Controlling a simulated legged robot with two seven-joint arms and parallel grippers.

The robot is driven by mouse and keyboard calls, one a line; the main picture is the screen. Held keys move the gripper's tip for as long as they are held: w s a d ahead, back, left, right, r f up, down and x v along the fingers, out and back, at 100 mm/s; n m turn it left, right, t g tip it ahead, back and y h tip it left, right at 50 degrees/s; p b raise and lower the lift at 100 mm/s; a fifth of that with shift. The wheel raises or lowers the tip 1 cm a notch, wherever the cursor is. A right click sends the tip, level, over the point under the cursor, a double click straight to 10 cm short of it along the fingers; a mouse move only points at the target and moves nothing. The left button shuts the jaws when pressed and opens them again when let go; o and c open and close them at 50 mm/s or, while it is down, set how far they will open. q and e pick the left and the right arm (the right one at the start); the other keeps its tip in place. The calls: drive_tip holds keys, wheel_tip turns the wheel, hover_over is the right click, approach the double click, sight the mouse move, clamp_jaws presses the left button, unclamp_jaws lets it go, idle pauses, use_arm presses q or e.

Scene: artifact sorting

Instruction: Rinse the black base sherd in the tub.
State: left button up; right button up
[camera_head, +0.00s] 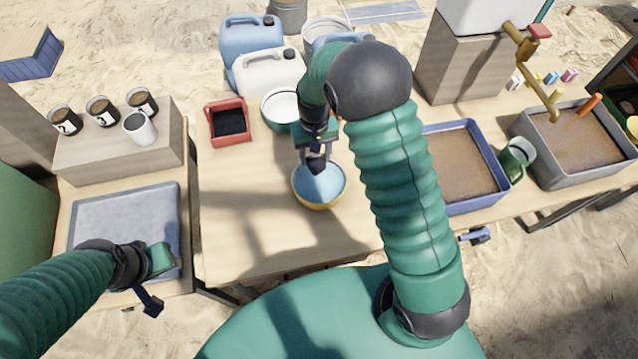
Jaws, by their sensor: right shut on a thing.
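My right gripper (316,152) reaches down over a round tub (321,194) with a yellowish outside and light blue water, near the middle of the table. It is shut on a small dark piece (317,166), which appears to be the black base sherd. The piece is at the tub's far side, over or in the water; I cannot tell whether it touches the water. My own fingers partly hide it. My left gripper (150,287) is over the front edge of the grey-blue tray at the left, with nothing visible in it; its jaw opening is unclear.
A red bin (229,138) and a white-lined green bowl (273,110) stand behind the tub. Several mugs stand on a wooden block (118,155) at left, behind the tray (95,214). Soil-filled trays (490,150) and a green mug (518,155) are at right. The front table is clear.

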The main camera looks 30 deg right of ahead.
idle(0.4)
wheel_tip(320, 180, up, 5)
drive_tip(key=p, duration=0.5)
drive_tip(key=shift+r, duration=0.15)
drive_tip(key=shift+f, duration=0.2)
